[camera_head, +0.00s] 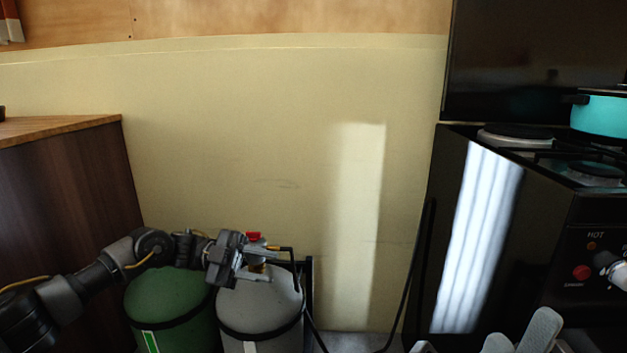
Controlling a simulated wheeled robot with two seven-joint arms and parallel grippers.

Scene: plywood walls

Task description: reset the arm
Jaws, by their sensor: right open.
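My left arm comes in from the left. Its dark grey gripper (250,274) is at the top of the grey gas cylinder, close to the red valve (253,237) and brass fitting. I cannot tell whether it touches them or whether its jaws are apart. Only the pale grey fingertips of my right gripper (516,337) show, at the bottom edge in front of the black stove. It is open, with nothing seen in it; the rest of the right arm is out of view.
A green cylinder (170,303) and a grey cylinder (258,312) stand side by side under my left arm. A wooden cabinet (70,190) is at left. The black stove (535,240) with a turquoise pot (600,115) is at right. A black hose (407,285) runs between cylinders and stove.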

